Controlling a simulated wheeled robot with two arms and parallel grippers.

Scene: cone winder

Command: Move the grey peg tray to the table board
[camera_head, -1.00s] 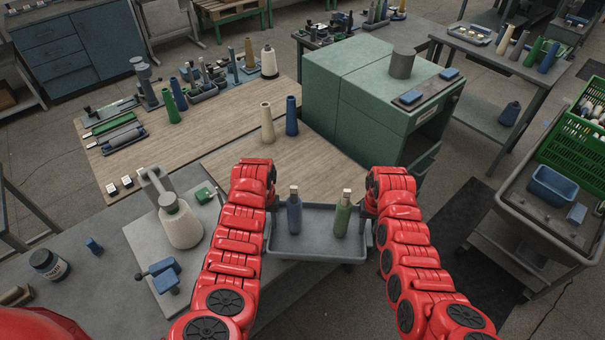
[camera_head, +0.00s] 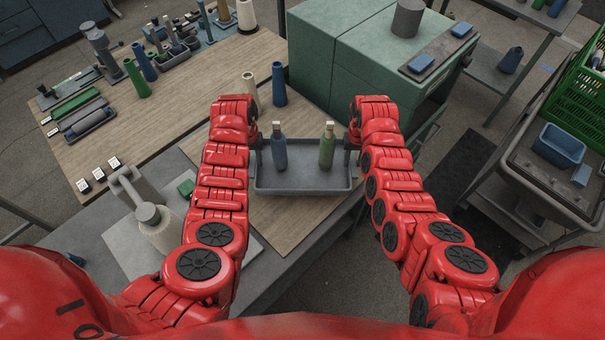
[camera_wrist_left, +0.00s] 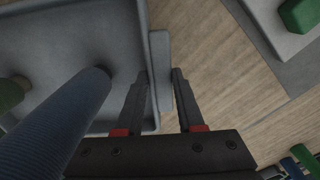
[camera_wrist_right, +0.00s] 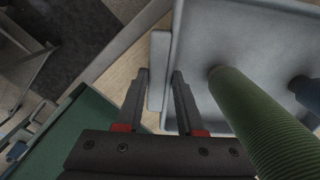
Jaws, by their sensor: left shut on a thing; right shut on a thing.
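The grey peg tray (camera_head: 302,187) is held between my two arms in the head view, over the front part of the wooden table board (camera_head: 281,222). A blue cone (camera_head: 279,152) and a green cone (camera_head: 327,150) stand upright on it. My left gripper (camera_head: 256,145) is shut on the tray's left handle, which shows in the left wrist view (camera_wrist_left: 161,70). My right gripper (camera_head: 350,145) is shut on the right handle, seen in the right wrist view (camera_wrist_right: 158,70). I cannot tell whether the tray touches the board.
A green machine housing (camera_head: 350,80) stands behind to the right. The board's left middle is clear. A grey winder unit (camera_head: 157,225) stands at left.

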